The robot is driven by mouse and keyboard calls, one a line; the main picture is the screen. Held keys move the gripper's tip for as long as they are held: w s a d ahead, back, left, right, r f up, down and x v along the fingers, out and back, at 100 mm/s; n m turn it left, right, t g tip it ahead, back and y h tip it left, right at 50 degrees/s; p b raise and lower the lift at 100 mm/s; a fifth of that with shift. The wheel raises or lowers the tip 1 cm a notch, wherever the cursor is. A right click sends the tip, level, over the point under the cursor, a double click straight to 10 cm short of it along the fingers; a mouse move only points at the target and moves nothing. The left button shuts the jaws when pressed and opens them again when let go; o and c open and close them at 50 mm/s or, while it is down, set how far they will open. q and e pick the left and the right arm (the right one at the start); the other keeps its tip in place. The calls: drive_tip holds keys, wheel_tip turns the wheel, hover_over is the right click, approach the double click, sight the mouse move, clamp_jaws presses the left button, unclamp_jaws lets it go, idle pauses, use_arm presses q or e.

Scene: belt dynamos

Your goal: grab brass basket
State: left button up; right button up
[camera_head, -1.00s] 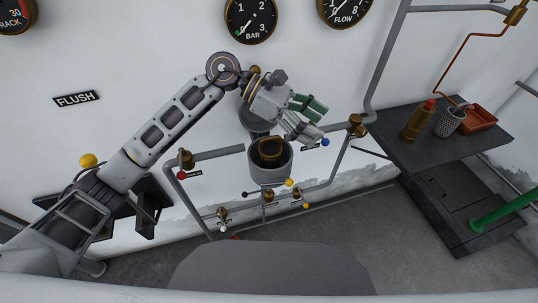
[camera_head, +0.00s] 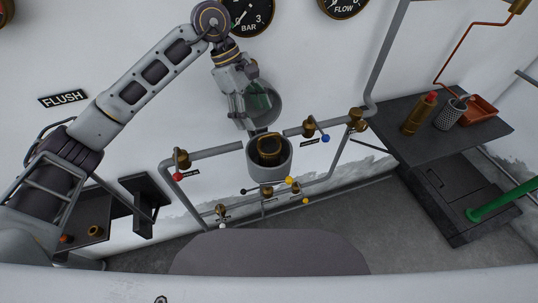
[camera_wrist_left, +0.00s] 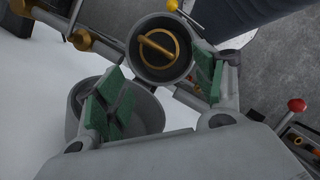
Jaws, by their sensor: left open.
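The brass basket (camera_head: 269,149) sits inside the grey round housing (camera_head: 267,172) on the wall pipework; its ring and bar handle show at the mouth. In the left wrist view the basket (camera_wrist_left: 158,44) lies in its housing, beyond my fingers and toward the top. My left gripper (camera_head: 252,113) is open and empty, pointing down just above and left of the housing in the head view. Its green finger pads show apart in the left wrist view (camera_wrist_left: 162,90). A grey round lid (camera_head: 274,92) stands behind the gripper, partly hidden. My right gripper is not in view.
Pipes with valves run beside and below the housing, with red (camera_head: 177,177), blue (camera_head: 326,138) and yellow (camera_head: 290,180) knobs. A dark bench (camera_head: 390,142) at right holds a brass bottle (camera_head: 418,113), a perforated cup (camera_head: 450,115) and an orange tray (camera_head: 480,109).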

sight(269, 145)
use_arm(q)
drive_tip(key=shift+f, duration=0.15)
drive_tip(key=p+x, duration=0.1)
drive_tip(key=x, duration=0.6)
drive_tip(key=shift+d+f, duration=0.1)
drive_tip(key=shift+f, duration=0.05)
drive_tip(key=shift+s+d+f, duration=0.1)
drive_tip(key=shift+d+f, duration=0.05)
drive_tip(key=shift+f, duration=0.35)
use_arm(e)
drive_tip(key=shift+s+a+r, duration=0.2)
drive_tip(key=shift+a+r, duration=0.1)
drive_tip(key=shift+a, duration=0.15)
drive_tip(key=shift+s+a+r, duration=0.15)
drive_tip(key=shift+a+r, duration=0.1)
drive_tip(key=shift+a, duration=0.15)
